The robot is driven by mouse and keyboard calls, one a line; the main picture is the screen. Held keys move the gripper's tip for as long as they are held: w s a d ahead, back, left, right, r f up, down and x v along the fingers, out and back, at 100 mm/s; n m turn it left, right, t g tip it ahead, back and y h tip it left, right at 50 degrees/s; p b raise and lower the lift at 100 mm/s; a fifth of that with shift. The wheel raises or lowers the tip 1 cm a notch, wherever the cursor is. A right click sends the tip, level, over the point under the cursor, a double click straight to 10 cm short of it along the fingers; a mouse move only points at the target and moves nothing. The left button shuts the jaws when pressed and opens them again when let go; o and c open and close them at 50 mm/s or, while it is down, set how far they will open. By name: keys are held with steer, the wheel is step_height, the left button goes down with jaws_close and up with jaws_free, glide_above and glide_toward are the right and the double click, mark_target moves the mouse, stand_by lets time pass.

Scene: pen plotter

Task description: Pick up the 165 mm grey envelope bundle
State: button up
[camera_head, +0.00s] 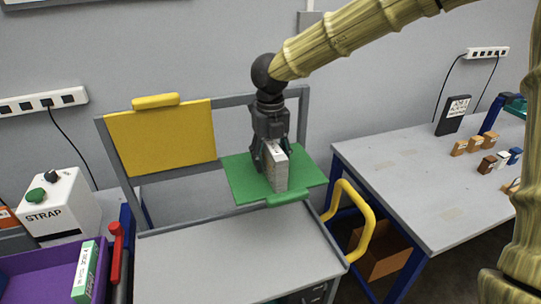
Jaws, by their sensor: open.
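The grey envelope bundle (280,170) stands upright on a green board (241,184) at the back of the grey cart. It is a narrow grey block with a pale top strip. My gripper (271,157) points down directly over it, with its dark fingers low around the upper part of the bundle. The gripper is open. The far finger and the contact between fingers and bundle are partly hidden.
A yellow panel (160,140) stands left of the board. The grey cart top (235,255) in front is clear. A yellow handle (358,220) is at its right. A grey table (390,185) with small blocks stands right. A purple bin (45,277) and STRAP box (62,208) are left.

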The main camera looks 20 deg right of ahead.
jaws_close()
steer(key=shift+r, duration=0.1)
stand_by(0.3)
